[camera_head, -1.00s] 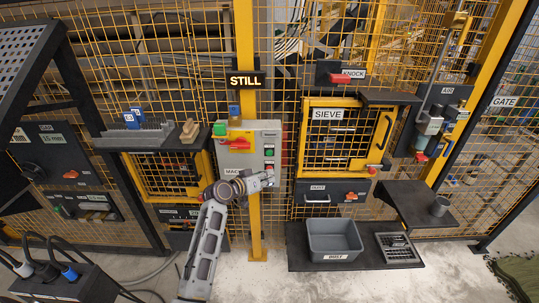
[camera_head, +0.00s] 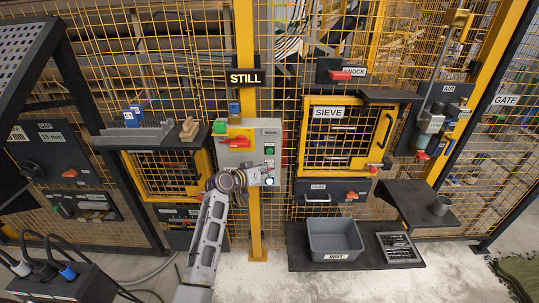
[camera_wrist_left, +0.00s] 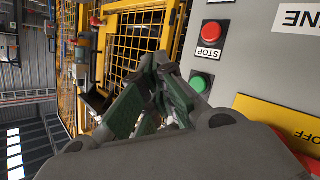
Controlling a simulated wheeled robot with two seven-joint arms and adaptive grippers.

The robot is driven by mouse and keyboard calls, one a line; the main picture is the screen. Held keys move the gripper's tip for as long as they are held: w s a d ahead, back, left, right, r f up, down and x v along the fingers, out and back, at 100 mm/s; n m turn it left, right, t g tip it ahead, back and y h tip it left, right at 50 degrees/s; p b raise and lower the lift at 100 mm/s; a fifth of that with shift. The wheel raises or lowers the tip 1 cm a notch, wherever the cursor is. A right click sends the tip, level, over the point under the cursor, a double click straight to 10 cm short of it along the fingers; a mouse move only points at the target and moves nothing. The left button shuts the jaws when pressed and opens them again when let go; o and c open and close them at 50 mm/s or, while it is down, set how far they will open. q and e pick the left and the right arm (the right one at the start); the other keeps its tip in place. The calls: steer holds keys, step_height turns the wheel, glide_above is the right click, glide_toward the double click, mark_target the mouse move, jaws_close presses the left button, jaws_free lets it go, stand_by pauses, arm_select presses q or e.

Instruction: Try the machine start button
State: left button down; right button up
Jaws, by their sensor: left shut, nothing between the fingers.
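The machine panel (camera_head: 237,152) is a grey box on the yellow post, with a column of buttons at its right side. Its green button (camera_head: 269,150) is uppermost and also shows in the left wrist view (camera_wrist_left: 199,82). That view is upside down; there a red button (camera_wrist_left: 213,31) carries a STOP label. My left gripper (camera_head: 268,172) is shut and empty in front of the lower buttons. In the left wrist view its fingers (camera_wrist_left: 160,75) are left of the green button; I cannot tell whether they touch anything. My right gripper is not in view.
A sign reading STILL (camera_head: 245,78) hangs above the panel. A red handle on a yellow plate (camera_head: 236,141) is left of the buttons. The SIEVE door (camera_head: 343,140) is to the right, with a grey bin (camera_head: 334,240) below. Yellow mesh fencing surrounds the panel.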

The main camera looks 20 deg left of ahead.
mark_target(269, 151)
arm_select(q)
steer(key=w, duration=0.2)
steer(key=w+a+b, duration=0.1)
steer(key=w+b, duration=0.1)
steer(key=w, duration=0.1)
steer(key=shift+w+a, duration=0.3)
stand_by(1.0)
steer(key=shift+w+a+b, duration=0.25)
steer(key=shift+w+b, duration=0.2)
steer(key=shift+w, duration=0.35)
stand_by(1.7)
steer(key=shift+s+d, duration=0.1)
steer(key=shift+s, duration=0.15)
steer(key=shift+s+d+p, duration=0.15)
steer(key=shift+s+p, duration=0.4)
steer(key=shift+s, duration=0.05)
stand_by(0.5)
